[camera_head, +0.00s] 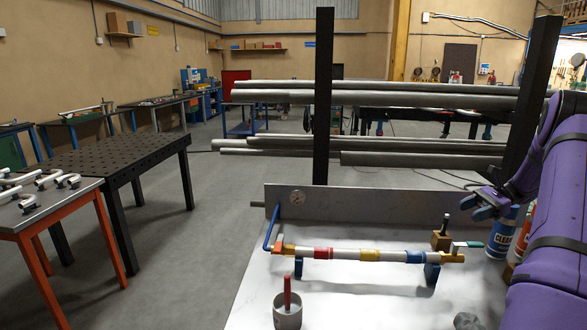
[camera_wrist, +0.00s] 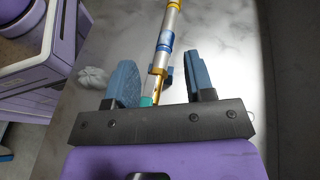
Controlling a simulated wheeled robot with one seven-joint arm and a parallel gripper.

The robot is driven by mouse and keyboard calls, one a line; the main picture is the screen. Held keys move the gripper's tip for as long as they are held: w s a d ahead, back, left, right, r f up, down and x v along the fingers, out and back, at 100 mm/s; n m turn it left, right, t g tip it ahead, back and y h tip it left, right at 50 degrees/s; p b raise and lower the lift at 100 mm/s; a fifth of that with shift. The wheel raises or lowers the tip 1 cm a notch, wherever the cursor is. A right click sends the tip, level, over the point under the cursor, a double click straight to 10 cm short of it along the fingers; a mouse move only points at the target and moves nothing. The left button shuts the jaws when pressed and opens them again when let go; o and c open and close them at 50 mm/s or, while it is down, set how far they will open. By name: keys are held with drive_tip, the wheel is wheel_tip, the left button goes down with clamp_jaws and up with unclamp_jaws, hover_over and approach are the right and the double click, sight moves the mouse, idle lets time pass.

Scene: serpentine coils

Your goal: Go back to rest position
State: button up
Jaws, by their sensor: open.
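My gripper (camera_wrist: 162,72) is open, with nothing between its two blue fingers. In the head view, my purple arm comes down the right side and the gripper (camera_head: 484,208) hangs above the right part of the bench, partly hidden by its own wrist. Below it, a pipe (camera_head: 342,255) with red, yellow and blue bands rests on blue supports on the light worktop (camera_head: 375,300). The pipe (camera_wrist: 172,22) also shows in the wrist view, running away beyond the fingers and apart from them. A teal-handled valve (camera_head: 467,244) sits at the pipe's right end.
A cup (camera_head: 288,315) with a red-handled tool stands at the front. A wooden block (camera_head: 441,240) and a blue can (camera_head: 502,232) stand at the right. A crumpled cloth (camera_wrist: 93,78) lies nearby. A black post (camera_head: 324,100) and long grey pipes (camera_head: 400,97) stand behind.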

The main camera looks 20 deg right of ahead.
drive_tip(key=a+r+n+g+h, duration=0.1)
drive_tip(key=a+r+n+h, duration=0.2)
drive_tip(key=a+r, duration=0.45)
drive_tip(key=a+r+n+g+h, duration=0.25)
drive_tip(key=a+r, duration=0.25)
drive_tip(key=a, duration=0.6)
drive_tip(key=a+r+n+h, duration=0.3)
drive_tip(key=a+r, duration=0.3)
drive_tip(key=a, duration=0.4)
drive_tip(key=s+a+r+n+t+h, duration=0.1)
drive_tip(key=s+a+n+t+h, duration=0.1)
drive_tip(key=s+a+n, duration=0.3)
drive_tip(key=s+a+r+n+t+h, duration=0.1)
drive_tip(key=s+a+n+t+h, duration=0.2)
drive_tip(key=s+a+n, duration=0.3)
drive_tip(key=shift+s+a+t, duration=0.45)
drive_tip(key=shift+s+a, duration=2.1)
drive_tip(key=shift+s, duration=2.55)
drive_tip(key=shift+r+h, duration=0.15)
drive_tip(key=shift+h, duration=0.1)
